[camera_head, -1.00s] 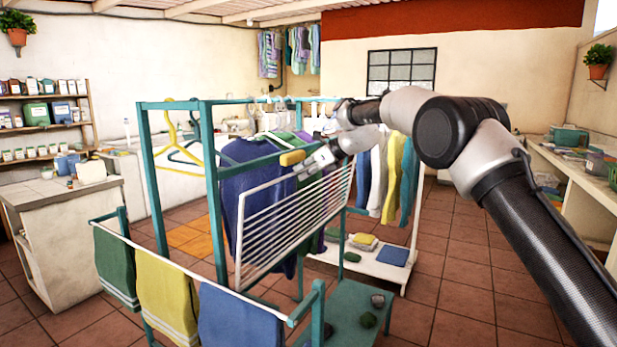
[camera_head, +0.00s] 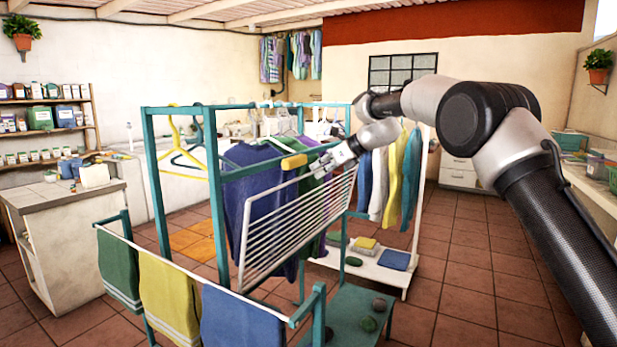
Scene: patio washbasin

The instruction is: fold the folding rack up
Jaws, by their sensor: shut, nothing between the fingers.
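The folding rack (camera_head: 283,236) is a white wire panel in the middle of the head view. It hangs tilted at the near side of a teal frame (camera_head: 176,106), with its upper edge raised toward the right. A yellow piece (camera_head: 294,161) shows just above that upper edge. My gripper (camera_head: 322,171) is at the rack's upper edge, right of the yellow piece. Its fingers look shut and empty. I cannot tell whether they touch the rack.
Dark blue clothing (camera_head: 243,187) hangs behind the rack. A rail with towels (camera_head: 170,295) stands in front at the left. A low teal bench (camera_head: 352,306) and a white clothes stand (camera_head: 413,257) are to the right. Tiled floor (camera_head: 465,270) is clear further right.

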